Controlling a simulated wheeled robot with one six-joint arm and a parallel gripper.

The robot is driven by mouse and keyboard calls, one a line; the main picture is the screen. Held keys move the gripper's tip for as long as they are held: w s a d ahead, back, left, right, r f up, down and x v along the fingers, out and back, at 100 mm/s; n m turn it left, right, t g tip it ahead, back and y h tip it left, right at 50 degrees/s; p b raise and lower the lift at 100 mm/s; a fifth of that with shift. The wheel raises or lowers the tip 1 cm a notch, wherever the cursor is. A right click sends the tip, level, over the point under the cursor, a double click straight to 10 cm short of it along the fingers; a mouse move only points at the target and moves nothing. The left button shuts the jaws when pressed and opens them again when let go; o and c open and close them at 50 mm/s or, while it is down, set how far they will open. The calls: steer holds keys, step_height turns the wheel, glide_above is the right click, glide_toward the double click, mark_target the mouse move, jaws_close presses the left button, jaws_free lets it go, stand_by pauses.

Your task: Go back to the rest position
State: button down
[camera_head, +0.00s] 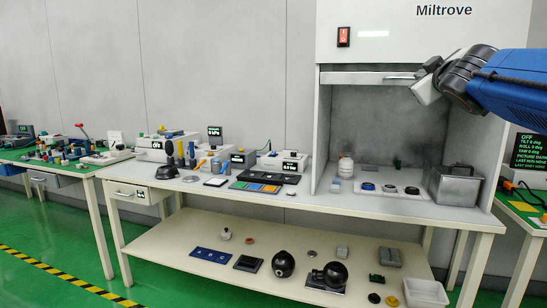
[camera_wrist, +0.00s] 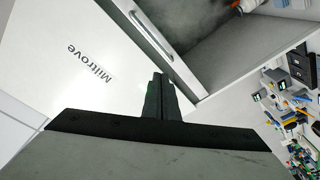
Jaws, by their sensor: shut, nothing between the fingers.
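My blue and black arm enters the head view from the right, raised in front of the hood. My gripper is at its end; its fingers do not show clearly in the head view. In the wrist view my gripper (camera_wrist: 158,95) shows as two dark fingers pressed together with nothing between them. It is apart from the white hood (camera_head: 445,40) marked "Miltrove", which also fills the left of the wrist view (camera_wrist: 70,75).
The bench (camera_head: 330,201) under the hood holds a bottle (camera_head: 345,167), a grey metal bin (camera_head: 455,187) and several instruments. Its lower shelf (camera_head: 190,238) carries black round items and a white tray (camera_head: 425,293). Another bench (camera_head: 60,168) stands left. Green floor (camera_head: 60,255) is clear in front.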

steer(key=s+f+m+g, duration=0.2)
steer(key=s+f, duration=0.3)
steer(key=f, duration=0.5)
steer(key=s+a+f+m+g, duration=0.1)
steer(key=s+f+g, duration=0.25)
steer(key=f, duration=0.55)
steer(key=s+f+m+g, duration=0.2)
steer(key=s+f, duration=0.3)
steer(key=f, duration=0.5)
steer(key=s+a+f+g+y, duration=0.2)
steer(key=s+a+f+g, duration=0.1)
steer(key=s+f, duration=0.6)
steer(key=s+a+f+g+y, duration=0.2)
steer(key=s+a+f, duration=0.3)
steer(key=s+f, duration=0.4)
step_height(320, 180, down, 4)
steer(key=shift+s+f+m+g, duration=0.15)
steer(key=shift+s+m+g, duration=0.2)
steer(key=shift+g, duration=0.2)
steer(key=shift+w, duration=0.1)
